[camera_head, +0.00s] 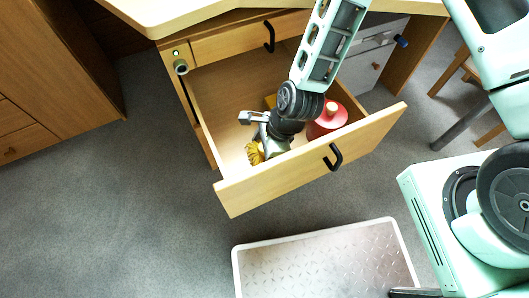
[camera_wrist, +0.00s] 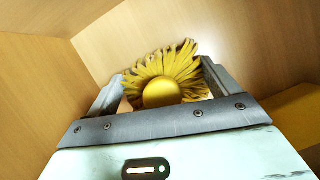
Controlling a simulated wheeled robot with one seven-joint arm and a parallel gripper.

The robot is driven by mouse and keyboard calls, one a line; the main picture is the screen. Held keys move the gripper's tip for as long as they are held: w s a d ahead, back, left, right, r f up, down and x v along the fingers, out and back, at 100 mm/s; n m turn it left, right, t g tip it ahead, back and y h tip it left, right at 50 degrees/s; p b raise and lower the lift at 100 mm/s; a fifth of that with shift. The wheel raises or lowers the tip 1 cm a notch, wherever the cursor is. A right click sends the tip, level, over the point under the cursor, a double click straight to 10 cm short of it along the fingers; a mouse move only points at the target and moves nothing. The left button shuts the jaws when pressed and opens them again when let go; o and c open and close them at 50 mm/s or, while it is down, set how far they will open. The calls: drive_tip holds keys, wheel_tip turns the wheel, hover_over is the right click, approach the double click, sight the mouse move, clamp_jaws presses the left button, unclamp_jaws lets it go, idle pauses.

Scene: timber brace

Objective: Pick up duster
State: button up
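The yellow duster (camera_wrist: 165,70), with a fringed head and a round yellow knob facing the camera, is inside the open drawer. In the head view its fringe (camera_head: 255,152) shows near the drawer's front left part. My gripper (camera_wrist: 163,80) reaches down into the drawer. Its two fingers stand apart, one on each side of the duster, with a gap visible between the fingers and the knob. I cannot tell whether the fingers touch the fringe. In the head view my gripper (camera_head: 263,138) partly hides the duster.
The wooden drawer (camera_head: 282,178) is pulled out from under a desk (camera_head: 175,12). A red rounded object (camera_head: 328,122) stands in it, right of my wrist. A yellow block-like thing (camera_wrist: 295,112) lies at the right. A metal-topped platform (camera_head: 320,262) is on the floor in front.

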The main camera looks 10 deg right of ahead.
sight(261, 147)
drive_tip(key=shift+c, duration=0.4)
wheel_tip(261, 147, up, 10)
drive_tip(key=p, duration=0.3)
drive_tip(key=shift+p, duration=0.35)
